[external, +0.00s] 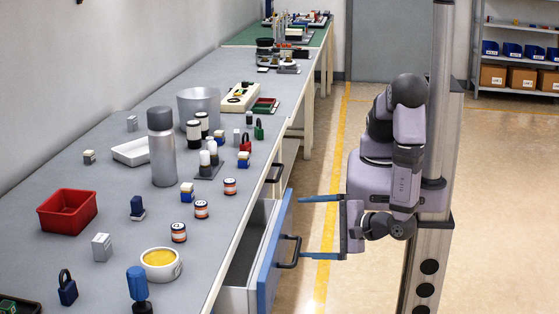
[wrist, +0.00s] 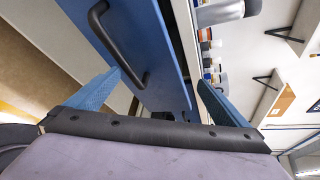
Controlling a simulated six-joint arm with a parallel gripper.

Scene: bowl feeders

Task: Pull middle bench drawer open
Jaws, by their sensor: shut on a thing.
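The middle bench drawer, with a blue front (external: 268,268) and a dark bar handle (external: 291,252), stands pulled out from the bench, its inside partly visible. In the wrist view the blue front (wrist: 145,38) and the handle (wrist: 122,48) lie just beyond my fingers. My gripper (external: 310,228) is level with the drawer front, its two blue fingers wide apart. The lower finger's tip is close to the handle. In the wrist view my gripper (wrist: 158,78) has its left fingertip overlapping the handle; I cannot tell whether they touch. No grip around the handle shows.
The grey bench top (external: 110,205) holds a steel bottle (external: 162,150), a red bin (external: 67,211), a yellow-filled bowl (external: 161,264), padlocks and several small jars. The aisle floor (external: 340,285) right of the drawer is clear.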

